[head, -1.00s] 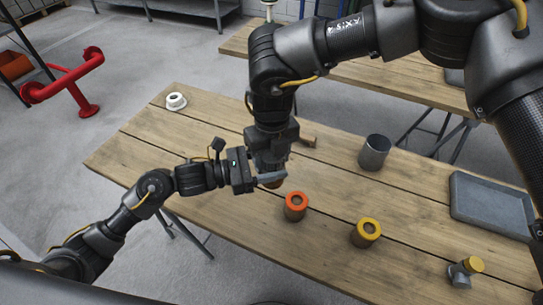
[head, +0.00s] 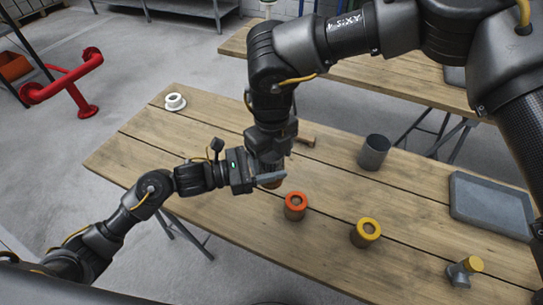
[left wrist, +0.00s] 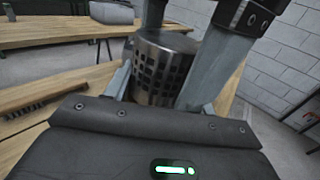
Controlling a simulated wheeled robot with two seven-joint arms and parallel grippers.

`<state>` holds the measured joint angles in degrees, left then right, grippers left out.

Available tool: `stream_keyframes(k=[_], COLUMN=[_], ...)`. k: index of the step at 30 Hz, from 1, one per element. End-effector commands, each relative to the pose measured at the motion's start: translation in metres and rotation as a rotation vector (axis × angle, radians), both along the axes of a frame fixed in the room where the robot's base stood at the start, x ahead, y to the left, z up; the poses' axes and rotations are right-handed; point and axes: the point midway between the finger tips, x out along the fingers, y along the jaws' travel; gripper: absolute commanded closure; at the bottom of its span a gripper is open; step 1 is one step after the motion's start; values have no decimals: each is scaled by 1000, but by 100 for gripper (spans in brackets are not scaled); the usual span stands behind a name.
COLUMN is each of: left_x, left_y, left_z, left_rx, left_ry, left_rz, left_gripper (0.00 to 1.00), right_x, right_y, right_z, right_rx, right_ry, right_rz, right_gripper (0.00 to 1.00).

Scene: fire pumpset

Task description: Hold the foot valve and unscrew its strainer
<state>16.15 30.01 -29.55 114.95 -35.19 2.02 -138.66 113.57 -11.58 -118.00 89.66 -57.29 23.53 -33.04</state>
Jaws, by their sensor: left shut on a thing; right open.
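The foot valve (head: 275,184) is mostly hidden in the head view, with a small brownish part showing under the grippers. In the left wrist view its strainer (left wrist: 158,72) is a metal cylinder with rows of dark slots, roughly upright. My left gripper (head: 268,179) is shut on the foot valve, its fingers on either side of the perforated cylinder in the left wrist view. My right gripper (head: 270,160) comes down from above, open, right over the valve. Its fingers also show in the left wrist view. Whether they touch the strainer is hidden.
An orange-ringed cylinder (head: 295,206) stands close by on the wooden table (head: 215,225). Further right are a yellow-ringed cylinder (head: 365,232), a grey cup (head: 373,153), a yellow-capped fitting (head: 464,271) and a grey tray (head: 490,207). A white flanged part (head: 175,102) sits far left.

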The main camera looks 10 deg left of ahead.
Motion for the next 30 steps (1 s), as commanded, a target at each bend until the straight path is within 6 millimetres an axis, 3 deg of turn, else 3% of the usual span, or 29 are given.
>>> stream_keyframes(k=[7,11,16,30], left_x=[0,0,0,0], left_y=[0,0,0,0], left_z=[2,2,2,2], left_rx=[-4,-4,-4,-4], left_ry=[-4,-4,-4,-4], left_rz=[0,0,0,0], left_gripper=[100,100,100,100], right_x=[1,0,0,0], right_y=[0,0,0,1], right_z=[32,41,43,74], right_rx=[3,1,2,3], right_ry=[-1,-1,-1,-2], right_rz=[-1,0,-45,-648], right_gripper=[22,22,36,36])
